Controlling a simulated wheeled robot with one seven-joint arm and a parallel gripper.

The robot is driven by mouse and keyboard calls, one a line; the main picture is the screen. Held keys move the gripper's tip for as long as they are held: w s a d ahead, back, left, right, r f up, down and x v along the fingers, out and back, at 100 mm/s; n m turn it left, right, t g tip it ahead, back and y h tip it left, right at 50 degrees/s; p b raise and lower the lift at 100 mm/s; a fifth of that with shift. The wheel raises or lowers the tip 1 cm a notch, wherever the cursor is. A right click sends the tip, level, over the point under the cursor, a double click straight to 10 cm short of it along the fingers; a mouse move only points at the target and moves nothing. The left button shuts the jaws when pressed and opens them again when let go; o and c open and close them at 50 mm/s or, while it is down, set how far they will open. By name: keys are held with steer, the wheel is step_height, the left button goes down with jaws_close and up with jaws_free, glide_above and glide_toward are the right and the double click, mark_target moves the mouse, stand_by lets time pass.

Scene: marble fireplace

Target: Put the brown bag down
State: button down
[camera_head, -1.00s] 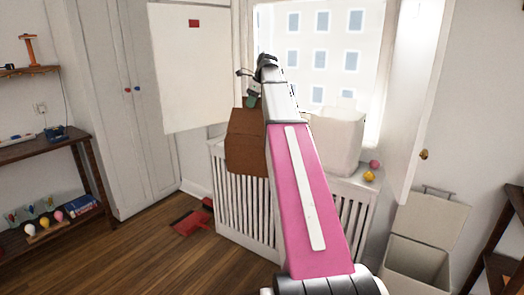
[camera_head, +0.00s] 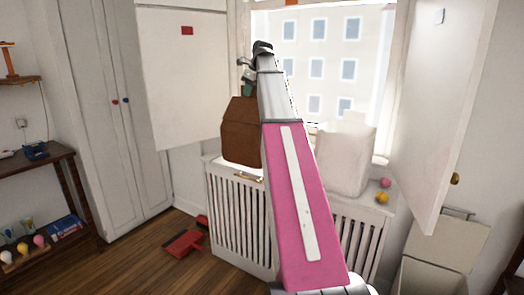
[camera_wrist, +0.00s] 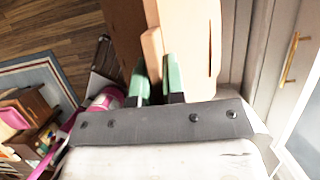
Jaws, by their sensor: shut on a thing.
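The brown bag (camera_head: 241,135) hangs upright from my gripper (camera_head: 248,88), which is shut on its top. In the head view the bag is over the left end of the white radiator cover (camera_head: 222,170). A bright strip of the cover's top shows just under the bag; I cannot tell whether they touch. In the wrist view the green fingers of my gripper (camera_wrist: 158,80) close on a tan strip at the top of the bag (camera_wrist: 202,45). My arm hides part of the bag's right side.
A white bin-like container (camera_head: 345,158) stands on the cover to the right, with a pink ball (camera_head: 385,182) and a yellow ball (camera_head: 382,198). A small brass-coloured thing (camera_head: 247,178) is at the cover's front edge. A red object (camera_head: 184,243) lies on the floor.

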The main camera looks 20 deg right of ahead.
steer(key=w+d+f, duration=0.4)
steer(key=d+f, duration=0.6)
steer(key=shift+w+d+f, duration=0.15)
steer(key=shift+d+f, duration=0.1)
steer(key=shift+f, duration=0.3)
steer(key=c, duration=1.2)
jaws_free()
steer(key=v, duration=1.2)
